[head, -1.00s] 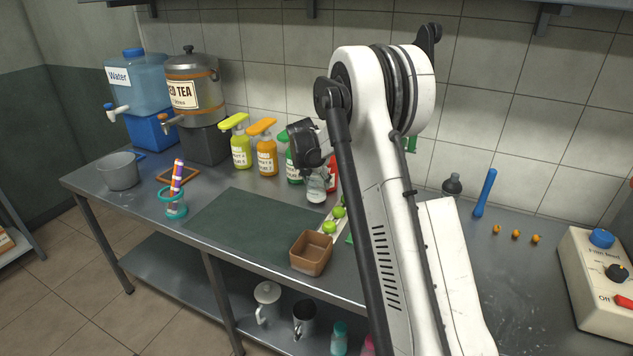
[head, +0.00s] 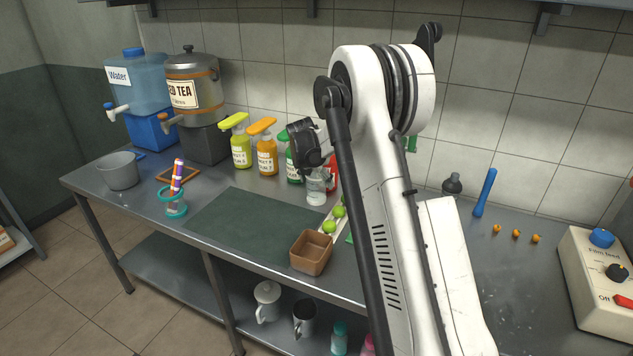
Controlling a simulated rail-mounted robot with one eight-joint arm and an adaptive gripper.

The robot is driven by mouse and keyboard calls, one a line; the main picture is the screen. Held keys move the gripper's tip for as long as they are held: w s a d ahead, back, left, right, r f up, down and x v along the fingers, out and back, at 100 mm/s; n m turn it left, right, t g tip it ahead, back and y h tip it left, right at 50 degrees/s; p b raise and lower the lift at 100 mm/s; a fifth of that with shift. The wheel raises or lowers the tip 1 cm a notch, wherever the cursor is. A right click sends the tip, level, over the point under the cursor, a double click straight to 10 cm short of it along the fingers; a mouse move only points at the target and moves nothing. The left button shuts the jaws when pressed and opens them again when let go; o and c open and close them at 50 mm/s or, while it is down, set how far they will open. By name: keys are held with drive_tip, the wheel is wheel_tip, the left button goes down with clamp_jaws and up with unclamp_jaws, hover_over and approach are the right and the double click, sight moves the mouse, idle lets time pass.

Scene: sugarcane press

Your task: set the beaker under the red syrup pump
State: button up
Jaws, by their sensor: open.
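The clear beaker (head: 316,188) stands upright on the counter, in front of the pump bottles. The red syrup pump bottle (head: 333,173) is just behind it to the right, and my arm hides most of it, including its pump head. My gripper (head: 318,164) is open, close above the beaker's top. Its fingertips are small and partly hidden, so I cannot tell whether they touch the beaker.
Green (head: 293,165), orange (head: 266,155) and yellow-green (head: 239,145) pump bottles stand in a row to the left. A dark green mat (head: 245,222) lies clear in front. A brown square container (head: 312,252) and a tray with green fruit (head: 335,218) are near the front edge.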

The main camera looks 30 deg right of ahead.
drive_tip(key=s+a+r+m, duration=0.2)
drive_tip(key=s+a+r, duration=0.15)
drive_tip(key=r, duration=0.35)
drive_tip(key=s+a+r+m+t, duration=0.1)
drive_tip(key=s+a+r+m, duration=0.15)
drive_tip(key=s+r, duration=0.3)
drive_tip(key=s+a+r+m, duration=0.2)
drive_tip(key=s+a+r, duration=0.2)
drive_tip(key=r, duration=0.3)
drive_tip(key=s+a+r+m+t+y, duration=0.1)
drive_tip(key=s+a+r+m, duration=0.15)
drive_tip(key=s, duration=0.35)
drive_tip(key=s+a+r+m+y, duration=0.1)
drive_tip(key=s+a+r+m, duration=0.1)
drive_tip(key=s+a+m, duration=0.3)
drive_tip(key=s+a+f+m+t+y, duration=0.1)
drive_tip(key=s+a+f+m, duration=0.2)
drive_tip(key=s, duration=0.7)
drive_tip(key=s+a+f+m+t, duration=0.1)
drive_tip(key=s+a+f+m, duration=0.2)
drive_tip(key=s+m, duration=0.5)
drive_tip(key=s, duration=0.3)
drive_tip(key=shift+s+m+y, duration=0.3)
drive_tip(key=shift+y, duration=0.1)
